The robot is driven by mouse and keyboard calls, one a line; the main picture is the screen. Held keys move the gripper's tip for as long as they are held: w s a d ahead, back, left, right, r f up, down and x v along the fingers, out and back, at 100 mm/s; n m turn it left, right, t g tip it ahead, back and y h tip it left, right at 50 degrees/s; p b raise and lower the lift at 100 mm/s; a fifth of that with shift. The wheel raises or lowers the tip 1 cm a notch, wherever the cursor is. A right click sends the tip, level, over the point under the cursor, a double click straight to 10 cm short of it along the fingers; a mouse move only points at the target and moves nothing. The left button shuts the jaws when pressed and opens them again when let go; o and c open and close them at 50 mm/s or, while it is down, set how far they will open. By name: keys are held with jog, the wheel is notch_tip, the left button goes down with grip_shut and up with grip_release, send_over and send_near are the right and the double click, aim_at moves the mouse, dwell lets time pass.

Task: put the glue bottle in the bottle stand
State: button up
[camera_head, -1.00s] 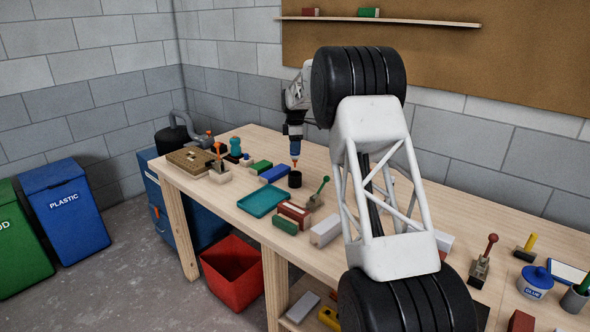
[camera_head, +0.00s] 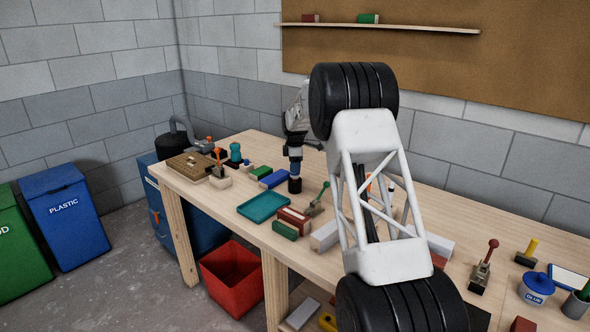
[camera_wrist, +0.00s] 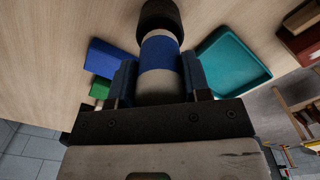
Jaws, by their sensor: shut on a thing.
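The glue bottle (camera_head: 295,166) has a pale body with a blue band and is held upright-looking, tip down. In the wrist view the bottle (camera_wrist: 160,52) runs between the two fingers of my gripper (camera_wrist: 160,76). My gripper (camera_head: 295,152) is shut on it. The bottle stand (camera_head: 295,186) is a short black cylinder on the bench. The bottle's lower end meets the stand's top, and its tip is hidden, apparently inside. In the wrist view the stand (camera_wrist: 158,14) lies directly beyond the bottle, in line with it.
A blue block (camera_head: 274,178) and a green block (camera_head: 261,172) lie left of the stand. A teal tray (camera_head: 263,206) is in front of it. A green-handled tool (camera_head: 319,198) and a red-brown block (camera_head: 293,217) stand close at the right and front.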

jog(key=shift+f, duration=0.65)
jog(key=shift+f, duration=0.15)
jog(key=o, duration=0.9)
notch_tip(320, 180, up, 12)
jog(key=shift+r, duration=0.15)
dwell(0.7)
